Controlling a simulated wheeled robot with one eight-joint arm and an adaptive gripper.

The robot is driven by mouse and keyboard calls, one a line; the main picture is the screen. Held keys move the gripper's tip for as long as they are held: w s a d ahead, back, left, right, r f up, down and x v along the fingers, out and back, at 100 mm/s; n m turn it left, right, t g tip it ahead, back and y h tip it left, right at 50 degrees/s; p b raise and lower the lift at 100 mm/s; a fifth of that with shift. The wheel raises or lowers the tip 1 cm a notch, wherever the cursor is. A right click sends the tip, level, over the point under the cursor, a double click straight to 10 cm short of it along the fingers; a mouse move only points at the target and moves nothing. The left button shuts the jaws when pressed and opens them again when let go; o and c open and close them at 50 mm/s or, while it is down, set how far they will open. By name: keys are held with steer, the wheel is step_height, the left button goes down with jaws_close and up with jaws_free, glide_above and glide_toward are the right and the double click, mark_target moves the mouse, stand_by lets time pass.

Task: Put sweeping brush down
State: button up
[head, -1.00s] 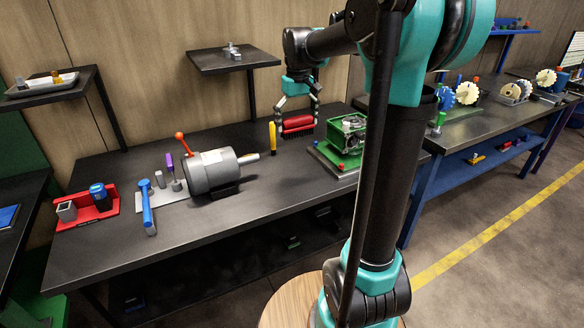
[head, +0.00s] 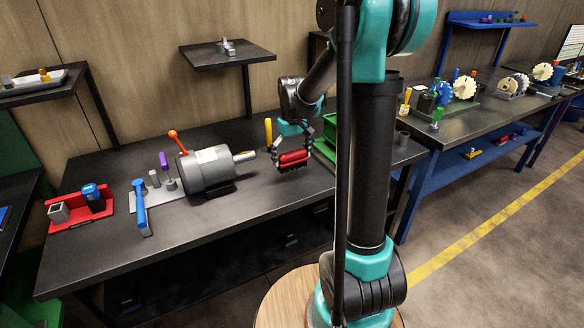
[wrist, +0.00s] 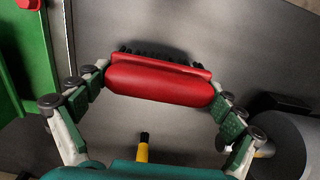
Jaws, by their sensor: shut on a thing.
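The sweeping brush (head: 293,158) has a red body and dark bristles that face down. It also shows in the wrist view (wrist: 160,84), held across between the two fingers. My gripper (head: 293,150) is shut on the brush's red body, one finger at each end. The brush is low over the dark workbench (head: 255,205), to the right of the motor's shaft. I cannot tell whether the bristles touch the bench top.
A grey motor (head: 207,170) stands just left of the brush. A yellow-handled tool (head: 268,132) stands behind it. A green fixture (head: 325,135) is to the right, partly hidden by my arm. The bench front near the brush is clear.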

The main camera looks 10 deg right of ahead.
mark_target(292, 168)
steer(key=shift+f, duration=2)
steer(key=shift+f, duration=0.15)
steer(key=o, duration=0.7)
step_height(292, 168, up, 11)
steer(key=shift+r, duration=0.5)
steer(key=shift+s, duration=0.25)
steer(key=s+d+f+m+t, duration=0.1)
steer(key=s+f, duration=0.3)
steer(key=s, duration=0.3)
steer(key=s+d+f+m+t, duration=0.1)
steer(key=s+f, duration=0.3)
steer(key=s, duration=0.3)
steer(key=s+d+f+m+t, duration=0.1)
steer(key=s+d+f+t, duration=0.1)
steer(key=s+f, duration=0.3)
steer(key=shift+s+d+f+m, duration=0.1)
steer(key=shift+s+m, duration=0.2)
steer(key=shift+s, duration=1.2)
